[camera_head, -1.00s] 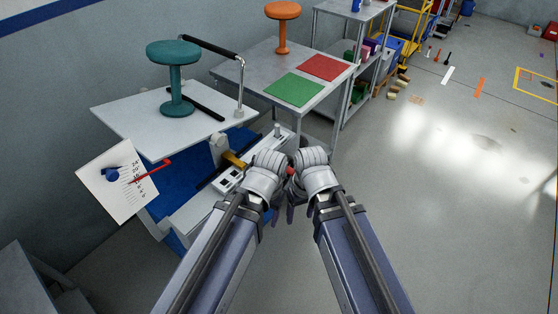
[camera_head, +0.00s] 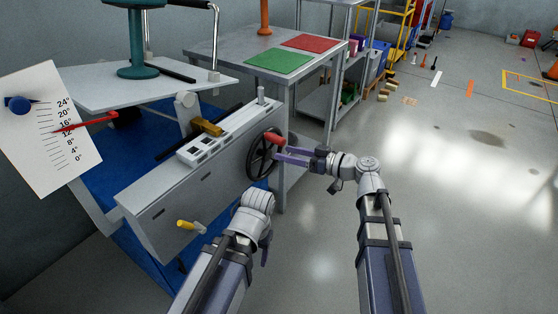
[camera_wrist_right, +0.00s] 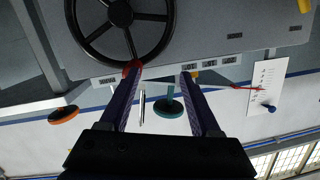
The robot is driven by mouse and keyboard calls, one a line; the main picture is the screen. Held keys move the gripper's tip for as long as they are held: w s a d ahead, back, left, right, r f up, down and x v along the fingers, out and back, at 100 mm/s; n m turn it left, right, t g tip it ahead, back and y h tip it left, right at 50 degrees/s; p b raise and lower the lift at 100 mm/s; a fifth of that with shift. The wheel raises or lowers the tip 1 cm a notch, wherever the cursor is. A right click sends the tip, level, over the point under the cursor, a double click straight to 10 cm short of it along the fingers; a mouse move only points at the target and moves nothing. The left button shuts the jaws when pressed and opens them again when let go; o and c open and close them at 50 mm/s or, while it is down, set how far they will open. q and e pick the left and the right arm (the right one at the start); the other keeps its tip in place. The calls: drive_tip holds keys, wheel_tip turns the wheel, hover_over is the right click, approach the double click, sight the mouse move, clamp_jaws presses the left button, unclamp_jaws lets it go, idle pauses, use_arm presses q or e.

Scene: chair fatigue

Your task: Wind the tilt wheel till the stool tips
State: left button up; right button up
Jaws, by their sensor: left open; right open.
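The black tilt wheel (camera_head: 263,157) with a red knob (camera_head: 275,139) is on the end of the grey bench. My right gripper (camera_head: 281,155) is open at the wheel's rim. In the right wrist view the red knob (camera_wrist_right: 132,68) is at the tip of the left-hand finger of this gripper (camera_wrist_right: 158,78), with nothing clearly clamped. The teal stool (camera_head: 138,72) stands on the white platform (camera_head: 90,92), its top cut off. The red pointer (camera_head: 95,122) lies near 12° to 16° on the scale board (camera_head: 65,165). My left gripper (camera_head: 264,250) is open, empty, lower, and partly hidden by its wrist.
A yellow-handled part (camera_head: 190,226) sticks out of the bench front. A grey table with a green mat (camera_head: 280,61) and a red mat (camera_head: 314,42) stands behind the wheel.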

sight(285, 143)
drive_tip(key=shift+w+d+f+t+y+b, duration=0.15)
drive_tip(key=shift+w+d+f+t+b, duration=0.1)
drive_tip(key=shift+w+d+t+b, duration=0.3)
drive_tip(key=shift+w+d+f+t+y+b, duration=0.15)
drive_tip(key=shift+w+d+f+t+b, duration=0.15)
drive_tip(key=shift+d, duration=0.4)
drive_tip(key=shift+w+d+r, duration=0.2)
drive_tip(key=shift+w+d, duration=0.05)
drive_tip(key=shift+d, duration=0.1)
drive_tip(key=shift+d+r+t, duration=0.15)
drive_tip(key=shift+r+t, duration=0.05)
drive_tip(key=shift+t, duration=0.05)
drive_tip(key=shift+x, duration=3.95)
use_arm(q)
wheel_tip(285, 143, down, 4)
drive_tip(key=shift+r, duration=0.2)
use_arm(e)
clamp_jaws()
